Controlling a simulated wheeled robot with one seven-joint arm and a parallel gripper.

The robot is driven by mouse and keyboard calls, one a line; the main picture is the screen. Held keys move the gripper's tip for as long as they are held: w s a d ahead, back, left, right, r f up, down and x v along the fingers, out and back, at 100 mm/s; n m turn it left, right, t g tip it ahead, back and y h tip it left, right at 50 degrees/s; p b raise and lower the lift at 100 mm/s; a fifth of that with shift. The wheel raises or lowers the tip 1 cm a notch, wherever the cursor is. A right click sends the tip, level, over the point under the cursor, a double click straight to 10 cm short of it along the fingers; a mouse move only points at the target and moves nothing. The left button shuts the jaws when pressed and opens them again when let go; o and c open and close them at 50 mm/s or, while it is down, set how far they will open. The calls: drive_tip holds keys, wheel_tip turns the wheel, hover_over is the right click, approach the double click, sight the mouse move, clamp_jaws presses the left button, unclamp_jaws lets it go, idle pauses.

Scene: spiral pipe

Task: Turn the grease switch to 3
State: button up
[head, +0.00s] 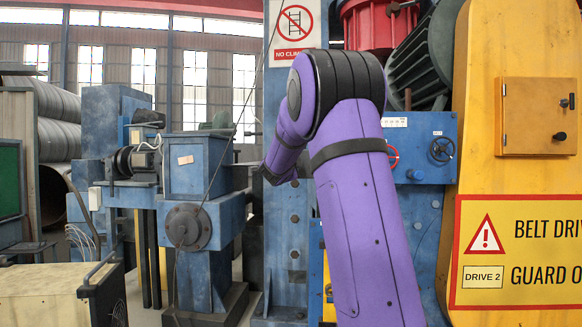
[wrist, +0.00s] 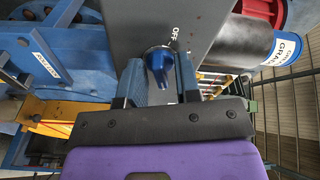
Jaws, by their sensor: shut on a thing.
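The grease switch (wrist: 159,64) is a blue knob on a dark grey panel (wrist: 130,25) in the wrist view. The word OFF is printed on the panel just above and right of the knob. My gripper (wrist: 160,80) has its two blue-grey fingers on either side of the knob and is shut on it. Any other marks around the knob, including a 3, are not visible. In the head view my purple arm (head: 360,200) fills the middle, and my gripper and the switch do not show.
A blue and white labelled drum (wrist: 284,48) stands right of the panel in the wrist view.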

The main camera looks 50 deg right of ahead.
drive_tip(key=shift+m, duration=0.5)
drive_tip(key=o, duration=0.6)
drive_tip(key=shift+c, duration=0.2)
drive_tip(key=v, duration=1)
drive_tip(key=shift+s+a, duration=0.2)
drive_tip(key=shift+a, duration=0.15)
